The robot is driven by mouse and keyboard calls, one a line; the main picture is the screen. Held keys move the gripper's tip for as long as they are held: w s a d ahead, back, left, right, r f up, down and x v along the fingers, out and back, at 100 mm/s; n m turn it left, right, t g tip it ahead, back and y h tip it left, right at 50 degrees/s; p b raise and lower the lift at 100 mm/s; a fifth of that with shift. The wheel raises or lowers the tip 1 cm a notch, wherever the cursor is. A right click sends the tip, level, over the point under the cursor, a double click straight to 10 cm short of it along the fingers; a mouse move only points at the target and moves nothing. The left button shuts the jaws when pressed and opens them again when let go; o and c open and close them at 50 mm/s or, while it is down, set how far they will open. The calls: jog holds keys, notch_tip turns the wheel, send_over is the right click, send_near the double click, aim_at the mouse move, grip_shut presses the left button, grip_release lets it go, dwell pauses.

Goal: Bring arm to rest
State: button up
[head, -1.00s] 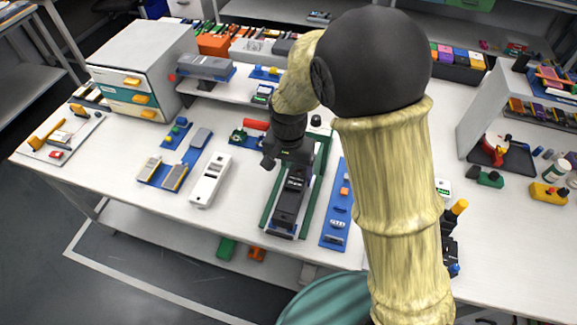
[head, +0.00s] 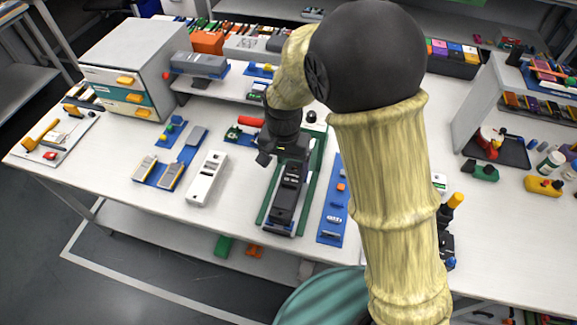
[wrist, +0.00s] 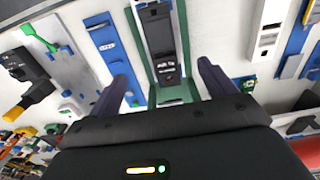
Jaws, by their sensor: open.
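My gripper (wrist: 163,92) is open in the wrist view, its two dark fingers spread wide with nothing between them. In the head view my gripper (head: 268,150) is small and dark, above the far end of a black device (head: 287,193). That device sits in a green-framed fixture (head: 266,212) on the bench. The black device also shows in the wrist view (wrist: 158,35), beyond the fingertips, apart from them. My arm covers part of the bench right of the fixture.
A white device (head: 206,179) and a blue tray (head: 150,176) lie to the left. A blue strip (head: 330,232) lies right of the fixture. A drawer cabinet (head: 128,63) stands at the back left, a shelf (head: 230,86) behind the gripper.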

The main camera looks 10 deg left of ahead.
jog(key=shift+d, duration=0.1)
jog(key=s+d+r+t, duration=0.1)
jog(key=s+d+r, duration=0.1)
jog(key=d, duration=1)
jog(key=s+d+r+n+t, duration=0.1)
jog(key=s+d+r, duration=0.2)
jog(key=d, duration=1)
jog(key=shift+s+d+r+t, duration=0.2)
jog(key=shift+s+r+t, duration=0.15)
jog(key=shift+s, duration=0.65)
